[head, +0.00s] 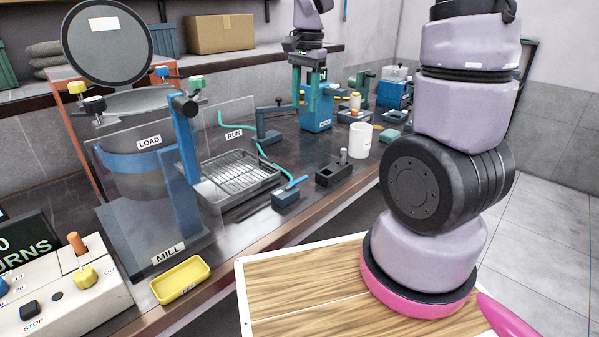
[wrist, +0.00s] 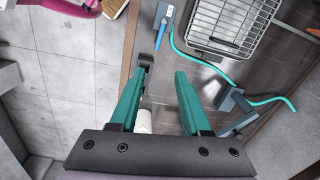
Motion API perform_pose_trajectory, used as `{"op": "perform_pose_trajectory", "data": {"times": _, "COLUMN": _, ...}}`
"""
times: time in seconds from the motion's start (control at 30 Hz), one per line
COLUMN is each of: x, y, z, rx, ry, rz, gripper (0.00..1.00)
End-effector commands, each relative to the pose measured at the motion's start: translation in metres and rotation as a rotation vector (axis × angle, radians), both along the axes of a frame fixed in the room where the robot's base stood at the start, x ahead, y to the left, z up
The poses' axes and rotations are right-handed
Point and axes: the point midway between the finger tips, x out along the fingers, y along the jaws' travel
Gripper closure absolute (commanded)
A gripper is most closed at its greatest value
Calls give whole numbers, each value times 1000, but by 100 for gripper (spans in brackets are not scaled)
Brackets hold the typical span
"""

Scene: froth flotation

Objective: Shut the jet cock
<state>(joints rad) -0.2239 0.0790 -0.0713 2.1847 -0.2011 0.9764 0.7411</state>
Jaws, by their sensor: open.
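The jet cock looks to be the small blue block (head: 286,198) near the bench's front edge, with a teal hose (head: 262,152) running off it. Its light-blue lever (head: 297,182) points to the right in the head view. In the wrist view the cock (wrist: 166,14) is at the top, and its lever (wrist: 160,35) points down the picture. My gripper (head: 305,98) hangs above the bench, well behind and above the cock. Its teal fingers are apart and empty, and the gap also shows in the wrist view (wrist: 161,75).
A wire rack tray (head: 240,178) lies left of the cock. A dark block with a peg (head: 335,172) and a white cup (head: 360,140) stand to its right. The mill (head: 150,185), a clear panel and a yellow tray (head: 180,281) are further left.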

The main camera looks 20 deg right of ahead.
Motion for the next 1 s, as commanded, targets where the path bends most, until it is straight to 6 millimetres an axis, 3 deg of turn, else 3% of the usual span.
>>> {"op": "perform_pose_trajectory", "data": {"times": 0.03, "x": 8, "y": 5, "z": -21, "rx": -22, "ry": 48, "rz": -28, "gripper": 53}}
{"op": "perform_pose_trajectory", "data": {"times": 0.1, "x": 17, "y": 10, "z": -46, "rx": -54, "ry": 99, "rz": -76, "gripper": 53}}
{"op": "perform_pose_trajectory", "data": {"times": 0.23, "x": 26, "y": 16, "z": -83, "rx": -107, "ry": 165, "rz": -143, "gripper": 53}}
{"op": "perform_pose_trajectory", "data": {"times": 0.57, "x": 29, "y": 18, "z": -121, "rx": -152, "ry": 208, "rz": -195, "gripper": 53}}
{"op": "perform_pose_trajectory", "data": {"times": 1.0, "x": 15, "y": 11, "z": -196, "rx": -150, "ry": 208, "rz": -195, "gripper": 53}}
